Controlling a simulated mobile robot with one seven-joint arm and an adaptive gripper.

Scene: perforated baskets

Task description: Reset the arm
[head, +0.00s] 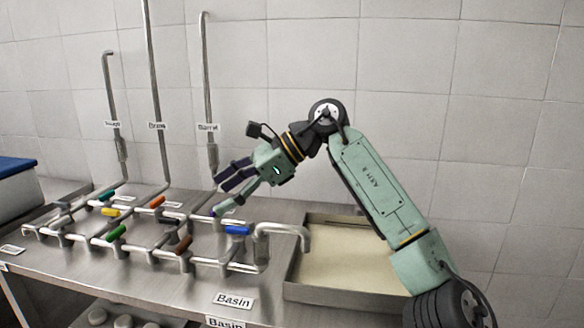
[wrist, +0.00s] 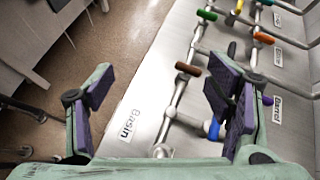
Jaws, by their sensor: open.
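My arm reaches in from the lower right in the head view, bent at the elbow, and my gripper (head: 222,194) hangs above the pipe rig on the steel counter. In the wrist view my gripper (wrist: 165,100) has its two purple-padded fingers spread wide with nothing between them. It seems to be above the blue-handled valve (head: 237,230), apart from it. The blue handle (wrist: 213,128) also shows in the wrist view, beside the right finger. The brown handle (wrist: 188,69) shows between the fingers, farther off.
The pipe rig carries several coloured valve handles, such as the green one (head: 116,232). Upright pipes (head: 158,100) stand by the tiled wall. A basin (head: 295,282) lies right of the spout (head: 290,229). A blue-lidded box (head: 15,185) is at far left.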

